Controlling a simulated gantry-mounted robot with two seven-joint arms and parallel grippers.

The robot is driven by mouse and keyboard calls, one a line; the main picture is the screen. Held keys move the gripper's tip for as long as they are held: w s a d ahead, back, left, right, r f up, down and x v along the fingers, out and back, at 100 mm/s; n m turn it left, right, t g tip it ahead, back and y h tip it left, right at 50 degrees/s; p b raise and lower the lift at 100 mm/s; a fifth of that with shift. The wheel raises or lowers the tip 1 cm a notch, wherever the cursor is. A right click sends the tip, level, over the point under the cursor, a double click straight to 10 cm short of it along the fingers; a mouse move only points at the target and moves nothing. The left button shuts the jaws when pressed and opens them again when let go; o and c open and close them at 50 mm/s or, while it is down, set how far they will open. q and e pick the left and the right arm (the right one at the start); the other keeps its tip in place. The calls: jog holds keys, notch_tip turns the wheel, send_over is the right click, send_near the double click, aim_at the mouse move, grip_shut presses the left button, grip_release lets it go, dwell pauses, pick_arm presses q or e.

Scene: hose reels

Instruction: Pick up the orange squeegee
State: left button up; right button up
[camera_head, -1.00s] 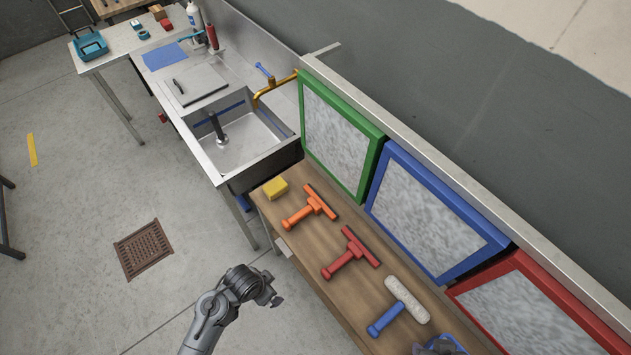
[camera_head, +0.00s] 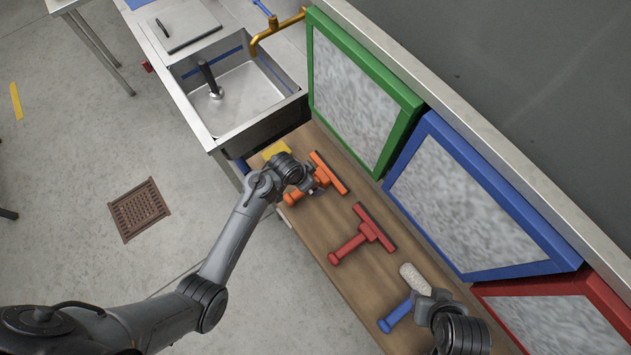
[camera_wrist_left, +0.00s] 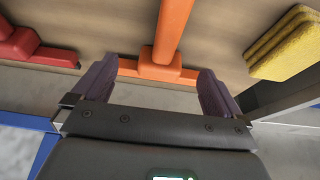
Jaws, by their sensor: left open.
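The orange squeegee (camera_head: 328,175) lies on the wooden bench by the sink, partly hidden behind my left gripper (camera_head: 312,186) in the head view. In the left wrist view its orange handle (camera_wrist_left: 173,30) runs up between the two fingers of my left gripper (camera_wrist_left: 158,90). The fingers are apart, one on each side of the squeegee, and I cannot tell whether they touch it. My right gripper (camera_head: 425,300) is over the blue-handled scrubber (camera_head: 397,317) at the bench's near end; its fingers are not clear.
A red squeegee (camera_head: 363,237) lies between the two arms. A yellow sponge (camera_wrist_left: 285,45) is close beside my left gripper. Green (camera_head: 408,103), blue (camera_head: 512,268) and red (camera_head: 600,285) framed panels line the back of the bench. The sink (camera_head: 215,131) is at the left end.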

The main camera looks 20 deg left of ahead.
pick_arm(q)
jog(key=shift+w+b+x, duration=0.2)
jog(key=shift+b+x, duration=0.3)
jog(key=shift+x, duration=2.7)
jog(key=shift+a, duration=0.15)
jog(key=shift+c, duration=0.2)
jog(key=c, duration=1.1)
jog(key=shift+o, duration=0.2)
jog(key=shift+r, duration=0.1)
jog(key=shift+r, duration=0.1)
notch_tip(320, 180, up, 10)
jog(key=shift+f+p, duration=0.1)
jog(key=shift+p, duration=0.6)
